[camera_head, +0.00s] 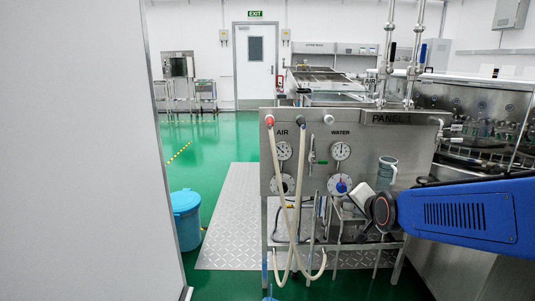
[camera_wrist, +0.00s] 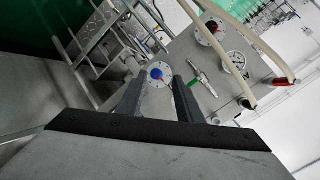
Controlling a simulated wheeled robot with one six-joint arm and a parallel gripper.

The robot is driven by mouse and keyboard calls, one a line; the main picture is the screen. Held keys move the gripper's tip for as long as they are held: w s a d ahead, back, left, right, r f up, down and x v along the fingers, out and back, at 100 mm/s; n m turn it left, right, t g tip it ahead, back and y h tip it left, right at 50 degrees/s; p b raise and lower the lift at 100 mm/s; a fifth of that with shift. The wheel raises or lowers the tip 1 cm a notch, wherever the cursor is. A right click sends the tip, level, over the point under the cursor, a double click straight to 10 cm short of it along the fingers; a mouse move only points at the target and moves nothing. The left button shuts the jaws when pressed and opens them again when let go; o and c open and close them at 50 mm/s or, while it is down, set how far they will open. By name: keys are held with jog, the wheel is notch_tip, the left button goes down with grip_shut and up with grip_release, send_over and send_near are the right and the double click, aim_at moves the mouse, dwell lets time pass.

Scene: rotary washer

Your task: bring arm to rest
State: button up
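My blue arm (camera_head: 465,217) reaches in from the right edge in the head view. Its dark wrist end is beside the lower right of the steel washer panel (camera_head: 365,145). In the wrist view, my gripper (camera_wrist: 159,83) has its two dark fingers apart, with nothing held between them. A white dial with a blue centre (camera_wrist: 161,72) shows behind the gap; the distance to it is unclear. In the head view that dial (camera_head: 339,184) sits on the panel's lower right, left of my wrist. The fingers are hard to make out there.
Two pale hoses (camera_head: 294,220) hang in front of the panel. A clear jug (camera_head: 387,172) is just above my wrist. Steel tubes and a frame stand below the panel. A blue bin (camera_head: 186,218) is at left, a grey wall nearest left. Green floor is open behind.

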jog(key=s+d+f+n+g, duration=0.1)
jog(key=s+n+g, duration=0.1)
jog(key=s, duration=0.8)
jog(key=s+d+f+n+g, duration=0.1)
jog(key=s+n, duration=0.3)
jog(key=s, duration=0.6)
jog(key=s+f+n+g, duration=0.3)
jog(key=s+g, duration=0.1)
jog(key=s, duration=0.7)
jog(key=shift+d+f+n+h, duration=0.25)
jog(key=shift+d+n+h, duration=0.05)
jog(key=shift+d, duration=0.1)
